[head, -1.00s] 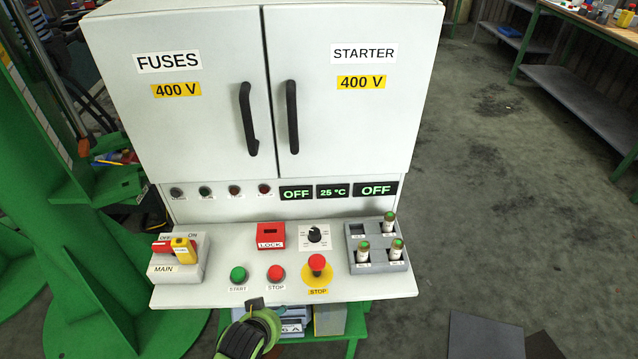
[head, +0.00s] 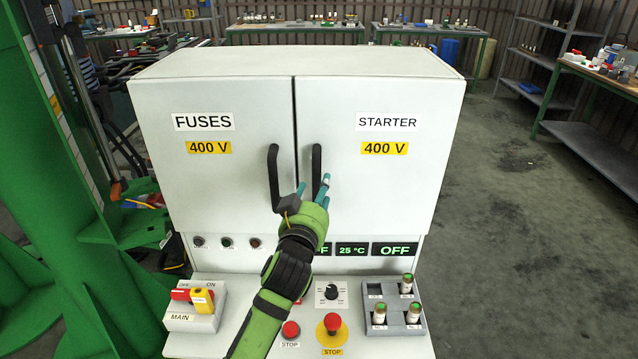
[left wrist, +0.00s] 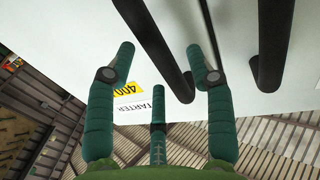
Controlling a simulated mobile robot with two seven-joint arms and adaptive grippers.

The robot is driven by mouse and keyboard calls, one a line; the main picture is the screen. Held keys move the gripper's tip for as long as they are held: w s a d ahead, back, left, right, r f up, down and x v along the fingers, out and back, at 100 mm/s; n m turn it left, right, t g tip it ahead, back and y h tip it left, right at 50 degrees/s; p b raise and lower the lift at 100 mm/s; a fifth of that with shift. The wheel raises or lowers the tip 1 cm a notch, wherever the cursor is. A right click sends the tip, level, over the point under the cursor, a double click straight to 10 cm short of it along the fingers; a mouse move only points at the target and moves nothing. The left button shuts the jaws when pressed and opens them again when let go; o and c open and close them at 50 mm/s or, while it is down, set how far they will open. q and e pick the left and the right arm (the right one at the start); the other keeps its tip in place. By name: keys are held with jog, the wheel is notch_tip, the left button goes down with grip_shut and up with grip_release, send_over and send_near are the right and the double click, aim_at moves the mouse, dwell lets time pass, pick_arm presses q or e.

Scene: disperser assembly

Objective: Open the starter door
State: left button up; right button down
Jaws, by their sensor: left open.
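The starter door (head: 400,190) is the right-hand door of the white cabinet and is closed. Its black vertical handle (head: 317,165) stands near the middle seam. My left gripper (head: 312,186) is in front of the lower part of this handle, open, with teal fingers. In the left wrist view the starter door handle (left wrist: 152,40) passes between the spread fingertips of the gripper (left wrist: 160,54); I cannot tell whether they touch it. The handle's lower end is hidden by the gripper in the head view. My right gripper is not in view.
The fuses door (head: 215,190), also closed, has its handle (head: 274,178) just left of my gripper. Below is a control panel with a main switch (head: 195,300), a red stop button (head: 333,322) and a grey holder (head: 393,318) with fuses. The floor right of the cabinet is clear.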

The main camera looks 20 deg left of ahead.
pick_arm(q)
jog(key=shift+w+a, duration=0.15)
jog(key=shift+w, duration=1.05)
grip_shut()
jog(key=shift+s+f, duration=0.1)
jog(key=shift+s, duration=0.05)
